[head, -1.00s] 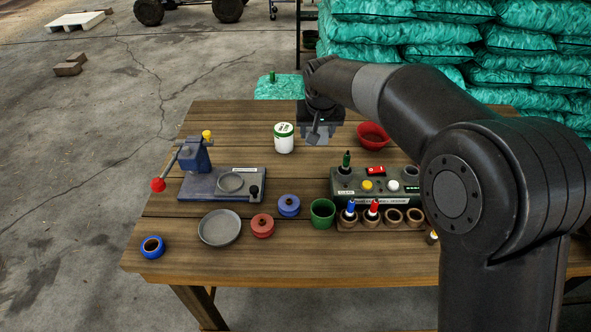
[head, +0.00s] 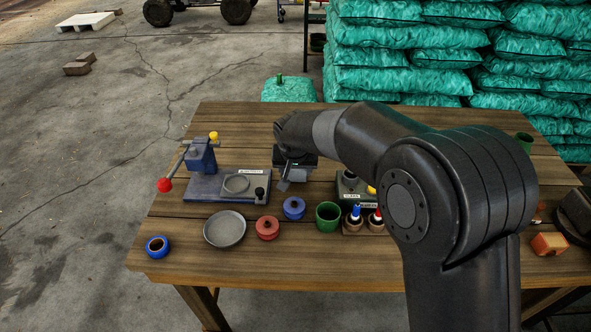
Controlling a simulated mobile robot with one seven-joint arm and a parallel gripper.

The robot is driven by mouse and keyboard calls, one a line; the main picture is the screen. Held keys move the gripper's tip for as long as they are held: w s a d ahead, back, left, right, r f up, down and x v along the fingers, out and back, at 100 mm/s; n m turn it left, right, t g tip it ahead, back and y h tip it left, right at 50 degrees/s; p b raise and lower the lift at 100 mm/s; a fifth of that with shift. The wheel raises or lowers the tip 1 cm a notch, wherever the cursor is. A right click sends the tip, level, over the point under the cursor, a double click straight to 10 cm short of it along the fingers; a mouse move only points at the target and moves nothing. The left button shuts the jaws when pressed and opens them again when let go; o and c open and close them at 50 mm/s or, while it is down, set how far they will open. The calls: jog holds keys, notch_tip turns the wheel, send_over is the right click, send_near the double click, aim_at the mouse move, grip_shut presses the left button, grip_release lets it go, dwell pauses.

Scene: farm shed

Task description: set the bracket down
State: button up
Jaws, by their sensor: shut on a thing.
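My gripper (head: 290,174) hangs over the middle of the wooden table, between the blue-grey press fixture and the control box. It is shut on a small grey piece, seemingly the bracket (head: 283,185), which juts down below the jaws at a tilt. The fingers and the upper part of the piece are small and dark in this view. I cannot tell whether the piece touches the table (head: 285,259) or hangs just above it.
The press fixture (head: 200,187) stands left, with a grey dish (head: 225,229), red pot (head: 267,228), blue pot (head: 294,208) and green cup (head: 328,216) in front. A blue ring (head: 158,247) lies front left. My arm hides most of the control box (head: 351,186).

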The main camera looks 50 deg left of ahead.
jog(key=shift+f, duration=0.25)
jog(key=o, duration=1)
jog(key=shift+o, duration=0.2)
